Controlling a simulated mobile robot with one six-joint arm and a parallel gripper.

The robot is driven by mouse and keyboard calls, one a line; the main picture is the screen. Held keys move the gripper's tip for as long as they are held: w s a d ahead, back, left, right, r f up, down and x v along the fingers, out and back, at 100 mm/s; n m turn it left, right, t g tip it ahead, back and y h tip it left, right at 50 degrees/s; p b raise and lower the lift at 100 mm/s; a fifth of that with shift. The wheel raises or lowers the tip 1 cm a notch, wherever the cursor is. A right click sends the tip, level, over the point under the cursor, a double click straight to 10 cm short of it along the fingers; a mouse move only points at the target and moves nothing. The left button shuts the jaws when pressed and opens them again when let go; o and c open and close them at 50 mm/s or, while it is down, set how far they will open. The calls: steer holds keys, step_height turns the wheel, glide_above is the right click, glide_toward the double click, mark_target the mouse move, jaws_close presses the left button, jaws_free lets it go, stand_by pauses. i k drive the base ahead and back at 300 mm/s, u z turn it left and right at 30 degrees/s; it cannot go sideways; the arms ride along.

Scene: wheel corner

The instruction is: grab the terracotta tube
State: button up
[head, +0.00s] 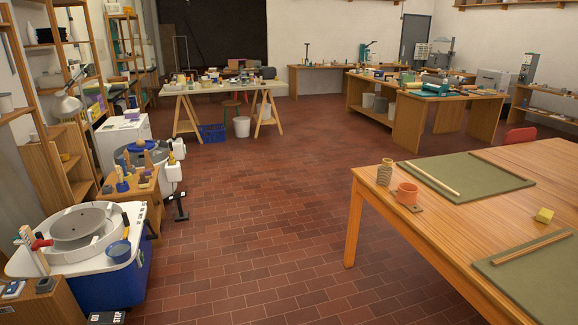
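A short, wide terracotta-coloured cylinder (407,193) stands upright near the left edge of the wooden table (365,215) at the right. It is the only thing I can pick out that resembles the terracotta tube; it is too small to tell whether it is hollow right through. It rests on or against a small brown board (415,208). A ribbed, tan bottle-like jar (384,174) stands just behind it to the left. My gripper is not in view.
Green mats (465,180) with wooden strips and a yellow block (545,215) lie on the same table. A blue tub with a potter's wheel (85,240) stands at the left. The brick floor between is open. Cluttered worktables (225,88) stand at the back.

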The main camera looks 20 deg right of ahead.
mark_target(406, 193)
steer(key=z, duration=0.4)
steer(key=i, duration=1.1)
steer(key=z, duration=0.3)
